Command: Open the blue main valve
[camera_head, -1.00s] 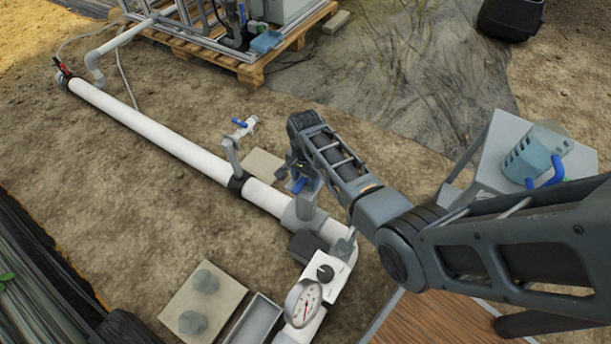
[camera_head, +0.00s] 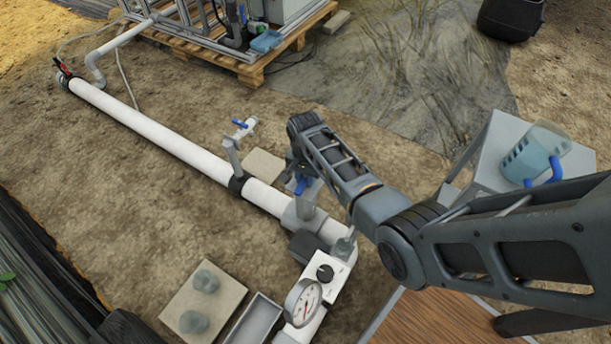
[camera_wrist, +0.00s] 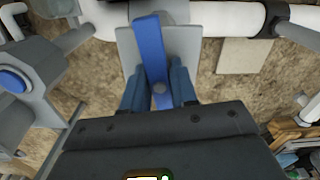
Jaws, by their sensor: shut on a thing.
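The blue main valve handle (camera_wrist: 150,50) is a flat blue lever in the wrist view, pointing up the picture over a grey valve body (camera_wrist: 185,45) on the white pipe. My gripper (camera_wrist: 158,90) is shut on the lever near its lower end, one finger on each side. In the head view a small part of the blue handle (camera_head: 302,186) shows below my gripper (camera_head: 298,170). The grey valve body (camera_head: 300,212) sits on the white pipe there. My wrist hides much of the handle in the head view.
A smaller tap with a blue handle (camera_head: 240,123) stands on the pipe to the left. A pressure gauge (camera_head: 304,303) and a white box with a black knob (camera_head: 325,274) are in front. A grey table (camera_head: 490,150) holds a blue jug (camera_head: 533,158) at the right.

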